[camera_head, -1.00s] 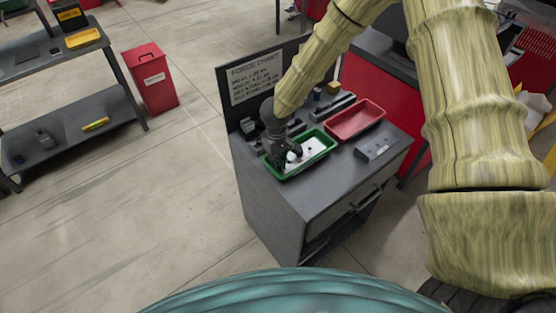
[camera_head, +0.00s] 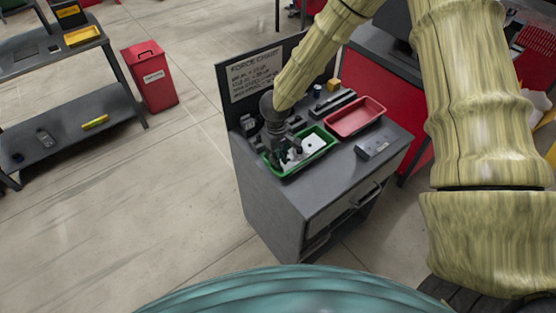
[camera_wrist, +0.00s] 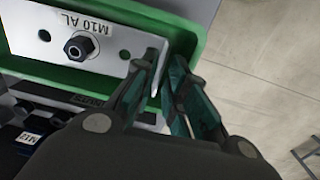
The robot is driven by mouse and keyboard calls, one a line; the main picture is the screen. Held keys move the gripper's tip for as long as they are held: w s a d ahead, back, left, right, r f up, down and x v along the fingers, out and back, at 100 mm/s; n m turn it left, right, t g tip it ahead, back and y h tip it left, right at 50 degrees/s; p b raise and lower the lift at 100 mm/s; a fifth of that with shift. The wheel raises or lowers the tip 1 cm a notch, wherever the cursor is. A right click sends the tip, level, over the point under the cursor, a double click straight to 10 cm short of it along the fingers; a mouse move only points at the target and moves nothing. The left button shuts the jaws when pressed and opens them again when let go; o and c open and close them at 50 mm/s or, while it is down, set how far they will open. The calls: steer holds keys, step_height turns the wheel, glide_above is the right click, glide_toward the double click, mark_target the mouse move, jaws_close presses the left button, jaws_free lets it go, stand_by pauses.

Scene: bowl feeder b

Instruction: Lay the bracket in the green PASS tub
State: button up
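The bracket (camera_head: 311,144) is a pale flat plate lying inside the green PASS tub (camera_head: 312,160) on the grey cabinet. In the wrist view the bracket (camera_wrist: 115,32) carries the marking "M10 AL", a dark hex bolt and small holes; the tub's green wall (camera_wrist: 198,32) runs around it. My gripper (camera_head: 285,160) is at the left end of the tub. In the wrist view its fingertips (camera_wrist: 166,66) stand a small gap apart beside the bracket's end, with nothing seen held between them. Whether a finger touches the bracket or the tub wall, I cannot tell.
A red tub (camera_head: 355,117) stands right of the green one. A grey box (camera_head: 375,147) sits at the cabinet's right front. A force chart board (camera_head: 254,77) rises behind, with small fixtures before it. Open floor lies to the left.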

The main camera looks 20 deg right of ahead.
step_height(320, 180, up, 12)
steer(key=b, duration=0.1)
steer(key=shift+a+f, duration=0.15)
stand_by(0.5)
